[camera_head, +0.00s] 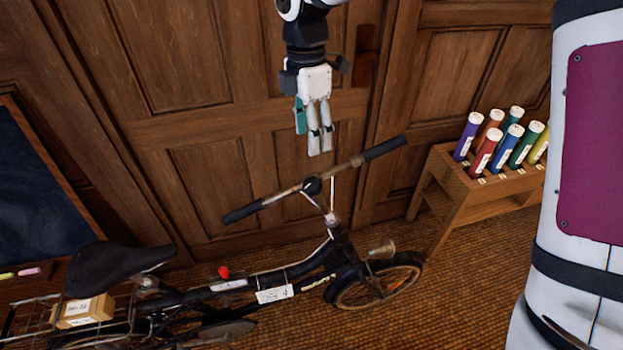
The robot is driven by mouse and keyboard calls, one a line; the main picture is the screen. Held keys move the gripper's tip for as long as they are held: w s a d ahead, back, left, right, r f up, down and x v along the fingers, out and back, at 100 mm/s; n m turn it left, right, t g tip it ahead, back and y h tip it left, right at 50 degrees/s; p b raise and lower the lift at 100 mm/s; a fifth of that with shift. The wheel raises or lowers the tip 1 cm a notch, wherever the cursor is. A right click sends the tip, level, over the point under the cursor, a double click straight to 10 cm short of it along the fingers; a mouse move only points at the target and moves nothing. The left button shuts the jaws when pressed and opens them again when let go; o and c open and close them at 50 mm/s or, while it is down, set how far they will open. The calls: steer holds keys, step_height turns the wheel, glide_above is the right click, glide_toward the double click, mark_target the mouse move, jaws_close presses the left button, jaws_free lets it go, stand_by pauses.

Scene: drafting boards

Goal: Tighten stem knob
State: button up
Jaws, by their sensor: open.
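A dark bicycle (250,282) stands on the floor with its front wheel to the right. A round black knob (312,186) sits at the middle of its handlebar (285,194), above the stem (332,218). A small red knob (223,272) sits lower on the frame, in front of the saddle. My gripper (320,150) hangs at top centre with its pale fingers pointing down. It is open, with a narrow gap and nothing between the fingers. In the picture it is just above the black knob, apart from it; I cannot tell the depth between them.
A panelled wooden door (225,190) is behind the bicycle. A wooden rack (455,200) with several coloured tubes stands at right. A rear basket (30,318) holds a small wooden box (83,311). A dark board (30,190) is at left. Carpet (470,290) lies bare at lower right.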

mark_target(313, 182)
steer(key=f, duration=0.4)
steer(key=f+p, duration=0.1)
steer(key=f, duration=0.3)
steer(key=s+f, duration=0.1)
steer(key=f, duration=0.4)
steer(key=shift+d, duration=0.3)
steer(key=shift+c, duration=0.2)
steer(key=c, duration=1.1)
